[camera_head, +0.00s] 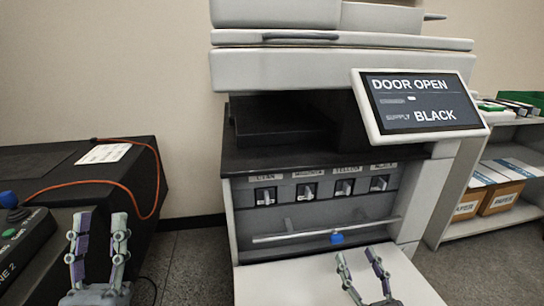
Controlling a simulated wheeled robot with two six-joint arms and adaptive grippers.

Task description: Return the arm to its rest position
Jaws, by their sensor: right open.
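My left gripper (98,246) is at the lower left, fingers pointing up and spread apart with nothing between them. My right gripper (358,262) is at the bottom centre right, in front of the printer over its lowered front door (270,285). Its fingers are apart and empty. The printer (340,68) stands ahead with its front open. Several labelled toner slots (305,191) show inside, and a bar with a blue handle (337,238) lies below them. The screen (421,101) reads "DOOR OPEN" and "SUPPLY BLACK". The arms behind the grippers are mostly out of view.
A dark cabinet (140,185) with an orange cable (95,183) and a control box (22,240) with a blue knob stands at left. A shelf (490,228) with paper boxes (502,198) stands at right. Floor shows between cabinet and printer.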

